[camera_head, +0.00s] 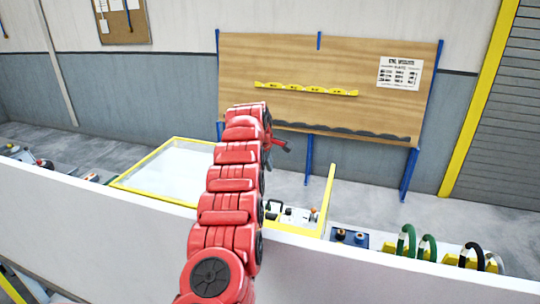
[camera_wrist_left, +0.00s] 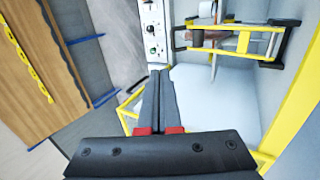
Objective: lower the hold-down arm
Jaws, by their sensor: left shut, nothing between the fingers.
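My red left arm rises through the middle of the head view. Its dark gripper (camera_head: 281,146) shows small at the arm's far end, in front of the wooden board. In the left wrist view the two fingers (camera_wrist_left: 160,75) are pressed together with nothing between them. A frame of yellow bars with black ends (camera_wrist_left: 228,41) stands beyond the fingertips at the upper right, apart from them. It may be the hold-down arm, but I cannot tell for sure. My right gripper is in neither view.
A yellow-edged clear panel (camera_head: 172,172) lies behind a long white wall (camera_head: 110,215). A white control box with knobs (camera_wrist_left: 152,35) stands near the fingers. A wooden board (camera_head: 345,65) is at the back. Green and black hoops (camera_head: 428,246) are at the right.

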